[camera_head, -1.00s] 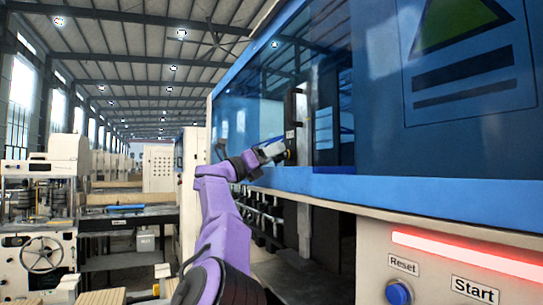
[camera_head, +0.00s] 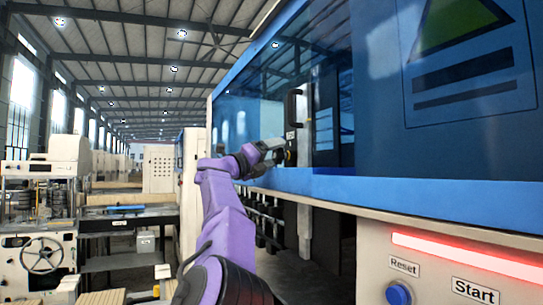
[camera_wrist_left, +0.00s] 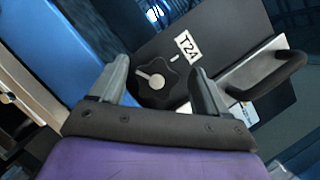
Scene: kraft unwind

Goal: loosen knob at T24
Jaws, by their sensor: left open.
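The black knob (camera_wrist_left: 158,78) with a pale pointer sits on a dark plate (camera_wrist_left: 215,30) in the left wrist view. A white label reading T24 (camera_wrist_left: 187,47) is just above and right of it. My left gripper (camera_wrist_left: 160,82) is open, with one finger on each side of the knob; I cannot tell whether the fingers touch it. In the head view my left gripper (camera_head: 272,150) is at the machine's dark upright, and the knob is too small to make out there. My right gripper is not in view.
A black handle (camera_wrist_left: 275,75) on a metal bracket is close to the right finger. The machine's blue frame (camera_head: 400,188) runs along the right. Reset (camera_head: 399,292) and Start controls are at lower right. A handwheel machine (camera_head: 42,254) stands at left.

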